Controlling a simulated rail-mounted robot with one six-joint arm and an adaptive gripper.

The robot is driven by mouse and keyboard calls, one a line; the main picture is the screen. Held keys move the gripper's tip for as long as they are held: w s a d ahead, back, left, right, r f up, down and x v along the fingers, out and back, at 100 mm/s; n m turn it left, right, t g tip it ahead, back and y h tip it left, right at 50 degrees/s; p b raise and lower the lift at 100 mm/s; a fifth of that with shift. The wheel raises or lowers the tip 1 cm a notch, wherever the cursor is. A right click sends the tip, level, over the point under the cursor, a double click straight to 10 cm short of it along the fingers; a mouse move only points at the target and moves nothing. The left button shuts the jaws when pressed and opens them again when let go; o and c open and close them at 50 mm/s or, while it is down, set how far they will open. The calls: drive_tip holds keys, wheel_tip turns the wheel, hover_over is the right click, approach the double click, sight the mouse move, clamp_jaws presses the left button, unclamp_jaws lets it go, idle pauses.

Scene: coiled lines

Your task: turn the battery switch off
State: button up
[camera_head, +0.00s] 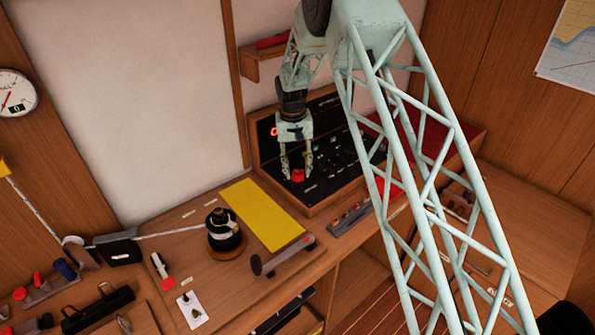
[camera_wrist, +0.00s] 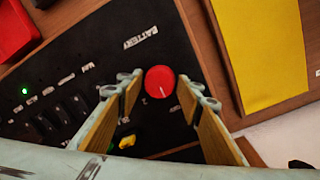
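In the head view the red knob (camera_head: 298,175) sits at the panel's lower left. My gripper (camera_head: 297,172) points down at it. In the wrist view my gripper (camera_wrist: 155,95) is open, with one finger on each side of the knob. Small gaps show between the fingers and the knob, so it does not look gripped.
The black panel (camera_wrist: 60,60) carries a row of small switches, a lit green light (camera_wrist: 25,91) and a yellow control (camera_wrist: 127,142). A yellow mat (camera_head: 262,214) lies left of the panel.

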sight(296, 172)
drive_tip(key=shift+o, duration=0.9)
drive_tip(key=shift+r, duration=0.15)
wheel_tip(296, 172, up, 12)
drive_tip(key=shift+a, duration=0.35)
